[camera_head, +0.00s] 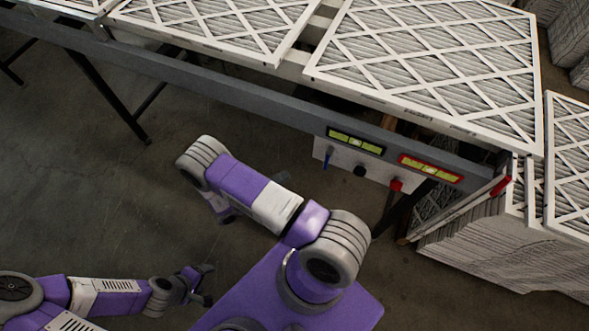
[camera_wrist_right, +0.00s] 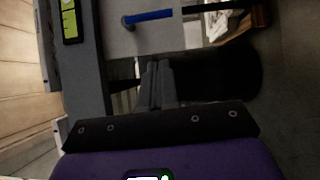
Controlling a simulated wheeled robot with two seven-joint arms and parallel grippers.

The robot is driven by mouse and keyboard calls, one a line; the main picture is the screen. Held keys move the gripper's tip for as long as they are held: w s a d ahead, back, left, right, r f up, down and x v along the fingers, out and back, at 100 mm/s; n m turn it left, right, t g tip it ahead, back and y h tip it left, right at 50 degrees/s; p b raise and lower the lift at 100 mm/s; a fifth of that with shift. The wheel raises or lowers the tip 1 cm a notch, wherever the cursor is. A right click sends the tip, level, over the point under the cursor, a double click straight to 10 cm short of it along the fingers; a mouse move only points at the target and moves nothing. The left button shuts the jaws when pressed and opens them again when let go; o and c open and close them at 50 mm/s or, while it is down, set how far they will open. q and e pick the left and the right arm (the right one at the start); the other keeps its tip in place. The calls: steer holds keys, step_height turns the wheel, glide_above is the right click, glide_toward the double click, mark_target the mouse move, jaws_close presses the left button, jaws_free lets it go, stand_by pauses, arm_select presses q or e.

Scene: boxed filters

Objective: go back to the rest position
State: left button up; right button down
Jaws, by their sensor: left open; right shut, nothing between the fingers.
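My left gripper (camera_head: 203,286) is open and empty, low at the left of the head view over the bare floor. My right gripper is mostly hidden behind my right arm in the head view. In the right wrist view my right gripper (camera_wrist_right: 160,72) shows its dark fingers shut together with nothing between them. It faces the light control panel (camera_wrist_right: 150,40), apart from the blue lever (camera_wrist_right: 148,17), though I cannot tell how far.
The conveyor (camera_head: 240,97) carries large framed filters (camera_head: 430,60). Its panel (camera_head: 350,162) has a blue lever (camera_head: 328,156), a black knob (camera_head: 359,171) and a red knob (camera_head: 396,185). Stacked filters (camera_head: 500,250) stand at the right. The floor (camera_head: 80,190) at left is clear.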

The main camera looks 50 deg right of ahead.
steer(key=shift+v, duration=0.8)
steer(key=w+a+f+t+y, duration=0.3)
steer(key=w+f+t+y, duration=0.3)
steer(key=f+t+y, duration=0.4)
steer(key=s+a+r+g+y, duration=0.2)
steer(key=s+a+y, duration=0.3)
steer(key=a+y, duration=0.1)
steer(key=s+a+r+g+y, duration=0.3)
steer(key=s+a+y, duration=0.3)
steer(key=a, duration=0.2)
steer(key=shift+s+a+m, duration=0.15)
steer(key=shift+s+m, duration=0.05)
steer(key=shift+m, duration=0.1)
